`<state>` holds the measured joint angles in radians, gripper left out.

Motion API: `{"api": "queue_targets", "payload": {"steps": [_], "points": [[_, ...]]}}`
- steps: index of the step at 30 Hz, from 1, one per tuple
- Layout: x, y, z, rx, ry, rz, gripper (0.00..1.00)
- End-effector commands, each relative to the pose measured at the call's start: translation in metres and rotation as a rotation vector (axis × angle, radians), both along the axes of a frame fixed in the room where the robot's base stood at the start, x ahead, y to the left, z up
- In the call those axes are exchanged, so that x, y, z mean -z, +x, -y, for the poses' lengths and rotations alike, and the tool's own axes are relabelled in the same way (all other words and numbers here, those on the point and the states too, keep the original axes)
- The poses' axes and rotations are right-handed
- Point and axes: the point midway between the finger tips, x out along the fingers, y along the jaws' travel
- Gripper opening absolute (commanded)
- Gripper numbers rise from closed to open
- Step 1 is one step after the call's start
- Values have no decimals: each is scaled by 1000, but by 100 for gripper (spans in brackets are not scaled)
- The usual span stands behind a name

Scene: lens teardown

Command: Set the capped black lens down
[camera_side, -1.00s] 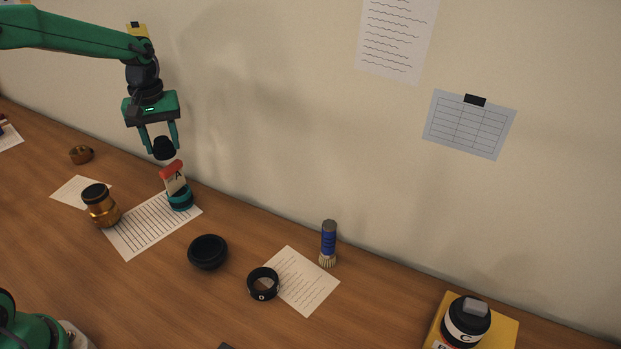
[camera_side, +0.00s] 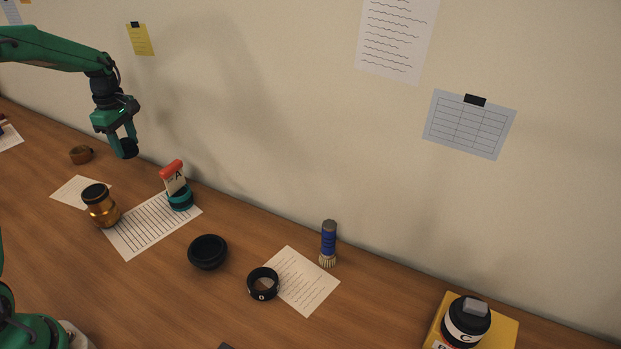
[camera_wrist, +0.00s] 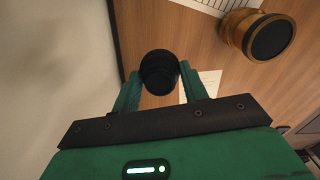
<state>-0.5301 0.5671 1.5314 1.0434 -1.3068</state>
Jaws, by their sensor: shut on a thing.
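The black lens (camera_side: 125,149) hangs in my gripper (camera_side: 122,140), held above the back left of the wooden table and clear of its surface. I cannot make out a cap as a separate part. My gripper is shut on the lens.
A brass lens (camera_side: 100,206) with a dark top and a teal piece (camera_side: 180,199) with a red-topped tag stand nearby. A small brown ring (camera_side: 81,154) lies at the far left. A black cup (camera_side: 208,251), a black ring (camera_side: 263,284) and a brush (camera_side: 328,243) are further right.

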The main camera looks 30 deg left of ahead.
Motion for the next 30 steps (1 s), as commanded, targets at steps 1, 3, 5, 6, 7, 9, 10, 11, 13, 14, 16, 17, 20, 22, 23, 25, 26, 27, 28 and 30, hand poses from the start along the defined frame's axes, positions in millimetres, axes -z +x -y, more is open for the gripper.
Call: {"api": "queue_targets", "payload": {"steps": [1, 3, 5, 6, 7, 9, 10, 11, 13, 14, 16, 17, 20, 22, 23, 25, 26, 27, 28, 30], "points": [[0, 0, 0, 0, 0, 1, 17], [3, 0, 0, 1, 0, 0, 17], [7, 0, 0, 1, 0, 0, 17], [11, 0, 0, 2, 0, -1, 17], [14, 0, 0, 2, 0, -1, 17], [24, 0, 0, 2, -1, -2, 17], [29, 0, 1, 2, -2, -3, 17], [33, 0, 1, 3, -2, -3, 17], [43, 0, 1, 3, -2, -3, 17], [47, 0, 0, 3, -1, -2, 17], [54, 0, 0, 3, 0, -1, 17], [57, 0, 0, 3, 0, -1, 17], [62, 0, 0, 3, 0, 1, 17], [63, 0, 0, 3, 0, 1, 17], [63, 0, 0, 3, 0, 1, 17], [63, 0, 0, 3, 0, 1, 17], [64, 0, 0, 3, 0, 0, 17], [66, 0, 0, 3, 0, -1, 17], [69, 0, 1, 3, 0, -1, 17], [75, 0, 1, 3, 0, -1, 17]]}}
